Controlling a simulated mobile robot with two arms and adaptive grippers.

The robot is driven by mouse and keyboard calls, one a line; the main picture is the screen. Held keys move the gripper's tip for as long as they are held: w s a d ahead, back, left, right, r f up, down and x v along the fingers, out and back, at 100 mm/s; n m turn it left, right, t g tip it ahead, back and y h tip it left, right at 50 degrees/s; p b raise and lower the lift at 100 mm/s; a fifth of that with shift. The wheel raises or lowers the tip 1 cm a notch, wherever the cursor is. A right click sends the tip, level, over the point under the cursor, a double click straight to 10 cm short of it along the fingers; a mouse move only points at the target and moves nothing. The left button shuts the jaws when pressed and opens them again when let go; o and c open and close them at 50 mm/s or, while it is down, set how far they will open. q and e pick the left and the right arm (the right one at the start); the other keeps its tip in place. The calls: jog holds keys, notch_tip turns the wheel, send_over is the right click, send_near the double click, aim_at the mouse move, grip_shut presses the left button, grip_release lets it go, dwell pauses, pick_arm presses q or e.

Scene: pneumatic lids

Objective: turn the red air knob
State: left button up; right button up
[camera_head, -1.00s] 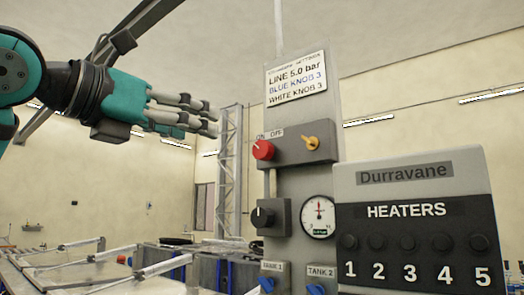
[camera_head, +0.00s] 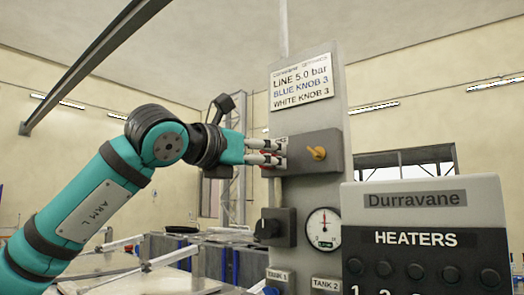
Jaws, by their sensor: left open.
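The red air knob (camera_head: 268,158) is on the left of the dark control box on the grey panel column. It is mostly hidden behind my left gripper's fingers, with only bits of red showing. My left gripper (camera_head: 276,152) is open, its fingertips at the knob in the picture; I cannot tell whether they touch it. My left arm comes in from the lower left. My right gripper is not in view.
A yellow knob (camera_head: 317,153) sits just right on the same box (camera_head: 335,142). Below are a black knob (camera_head: 267,229) and a pressure gauge (camera_head: 323,229). A heaters panel (camera_head: 425,240) stands at the lower right, and a sign (camera_head: 301,83) is above.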

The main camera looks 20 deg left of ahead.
pick_arm(q)
jog(key=shift+w+d, duration=0.1)
jog(key=shift+w, duration=0.15)
jog(key=c, duration=1.2)
jog(key=shift+o, duration=0.2)
